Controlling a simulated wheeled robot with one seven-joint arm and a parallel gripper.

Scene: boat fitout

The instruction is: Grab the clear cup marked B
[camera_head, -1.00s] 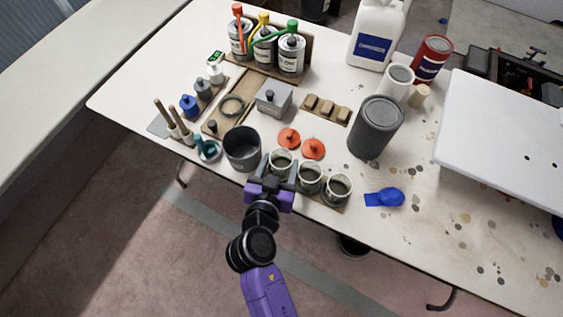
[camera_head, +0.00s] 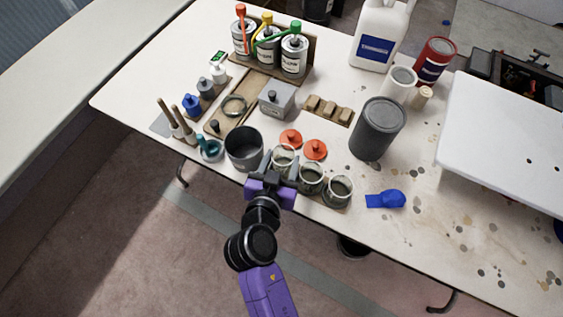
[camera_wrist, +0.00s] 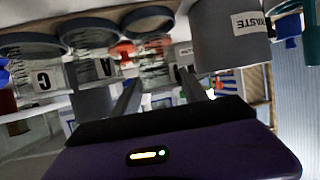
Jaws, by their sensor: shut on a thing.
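Three clear cups with dark rims stand in a row near the table's front edge. The left one in the head view, a clear cup (camera_head: 283,158), is between the fingers of my gripper (camera_head: 279,171), which is shut on it. In the wrist view this cup (camera_wrist: 150,50) shows between the fingers (camera_wrist: 160,95); no letter can be read on it. The middle cup (camera_head: 311,179) carries an A in the wrist view (camera_wrist: 104,68). The right cup (camera_head: 339,189) carries a C in the wrist view (camera_wrist: 42,80).
A dark grey waste pot (camera_head: 243,149) stands close to the left of my gripper. Two orange lids (camera_head: 315,149) lie just behind the cups. A large grey can (camera_head: 377,128) and a blue item (camera_head: 386,199) are to the right. The table's front edge is close.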

